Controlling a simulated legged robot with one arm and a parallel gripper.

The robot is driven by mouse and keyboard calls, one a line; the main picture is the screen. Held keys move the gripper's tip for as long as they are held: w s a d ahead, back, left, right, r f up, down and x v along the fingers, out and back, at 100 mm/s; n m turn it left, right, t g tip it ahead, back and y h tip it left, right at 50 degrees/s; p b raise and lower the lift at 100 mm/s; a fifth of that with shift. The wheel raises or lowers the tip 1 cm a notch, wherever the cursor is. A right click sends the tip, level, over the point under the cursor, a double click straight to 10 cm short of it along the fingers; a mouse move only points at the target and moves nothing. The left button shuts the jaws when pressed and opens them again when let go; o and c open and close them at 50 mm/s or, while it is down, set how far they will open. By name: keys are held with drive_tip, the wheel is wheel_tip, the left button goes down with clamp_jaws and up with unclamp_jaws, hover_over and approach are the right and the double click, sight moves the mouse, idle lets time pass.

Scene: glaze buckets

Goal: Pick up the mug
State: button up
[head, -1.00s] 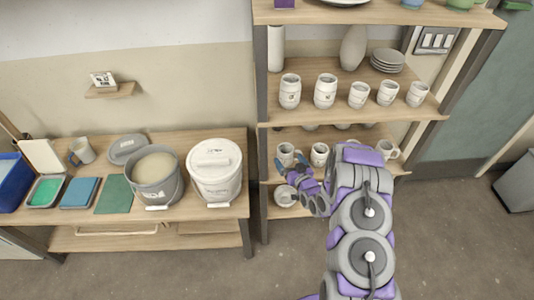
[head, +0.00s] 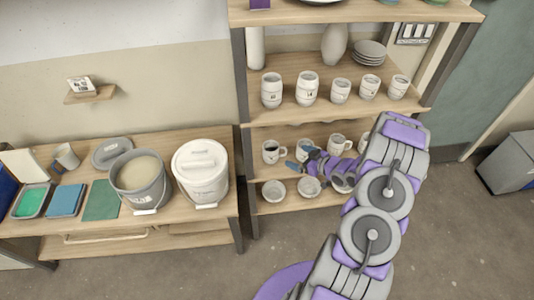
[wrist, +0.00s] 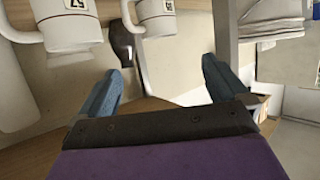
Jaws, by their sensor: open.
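Several pale mugs stand in a row on the shelf level at my gripper's height. The leftmost mug (head: 272,153) is fully in sight in the head view; a second mug (head: 305,149) stands just behind my gripper, and a third mug (head: 337,143) is partly hidden by my arm. My gripper (head: 298,156) is open, its blue fingers in front of the shelf between the leftmost and second mugs. In the wrist view the fingers (wrist: 158,86) are spread with no mug between them. A labelled mug (wrist: 68,22) and another mug (wrist: 155,15) show at the top left.
A shelf post (head: 241,90) rises at left. A left table holds an open bucket (head: 140,180), a lidded bucket (head: 201,172) and another mug (head: 66,156). Floor in front is clear.

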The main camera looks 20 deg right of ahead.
drive_tip(key=b, duration=0.2)
approach(266, 146)
drive_tip(key=b+x, duration=0.1)
drive_tip(key=x, duration=0.4)
drive_tip(key=shift+w+a, duration=0.1)
drive_tip(key=shift+w, duration=0.2)
drive_tip(key=shift+w+a+f, duration=0.1)
drive_tip(key=shift+w, duration=0.25)
drive_tip(key=c, duration=1.2)
